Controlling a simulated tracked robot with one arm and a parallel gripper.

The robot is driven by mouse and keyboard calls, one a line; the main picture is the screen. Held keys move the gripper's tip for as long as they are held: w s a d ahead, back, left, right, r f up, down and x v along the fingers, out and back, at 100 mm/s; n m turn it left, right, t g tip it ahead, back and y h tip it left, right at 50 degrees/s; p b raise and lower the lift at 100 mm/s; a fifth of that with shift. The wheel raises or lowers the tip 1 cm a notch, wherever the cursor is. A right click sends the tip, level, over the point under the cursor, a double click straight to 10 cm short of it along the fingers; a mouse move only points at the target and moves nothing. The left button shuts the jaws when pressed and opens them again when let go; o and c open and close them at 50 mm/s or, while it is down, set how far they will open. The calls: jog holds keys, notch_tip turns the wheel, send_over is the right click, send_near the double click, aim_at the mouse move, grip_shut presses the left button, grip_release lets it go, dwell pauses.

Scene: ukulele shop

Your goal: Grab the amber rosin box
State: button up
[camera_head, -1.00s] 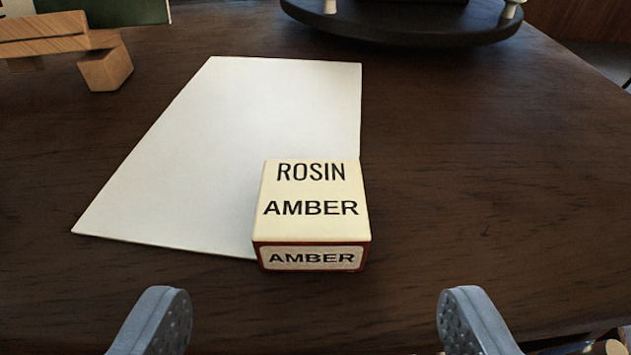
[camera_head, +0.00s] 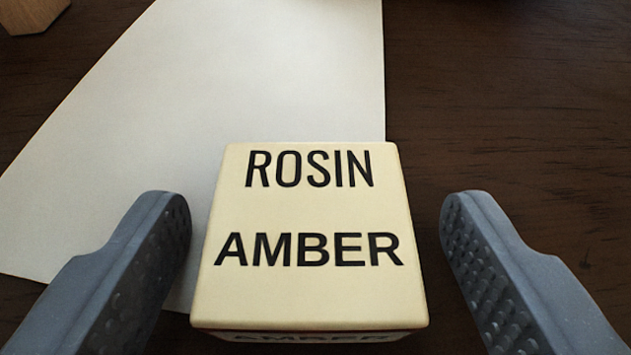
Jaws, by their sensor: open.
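The amber rosin box (camera_head: 309,205) is cream on top, with "ROSIN" and "AMBER" in black letters. It sits at the lower middle of the view, partly over the near right edge of a white paper sheet. My gripper (camera_head: 315,225) is open, with one grey finger on each side of the box. A gap shows between each finger and the box, a little wider on the right. Most of the box's front face is hidden below its top edge.
The white paper sheet (camera_head: 260,75) lies flat on the dark wooden table (camera_head: 510,90). A wooden piece (camera_head: 30,14) shows at the top left corner. The table to the right of the box is clear.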

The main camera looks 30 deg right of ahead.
aim_at(311, 286)
jog(key=c, duration=1.1)
jog(key=shift+o, duration=0.2)
jog(key=shift+r, duration=0.15)
jog(key=shift+r+b, duration=0.5)
jog(key=shift+r, duration=1.05)
jog(key=s+a+r+b, duration=0.1)
jog(key=s+a+b, duration=0.8)
jog(key=s, duration=0.4)
jog(key=shift+a+r, duration=0.15)
jog(key=shift+r, duration=0.15)
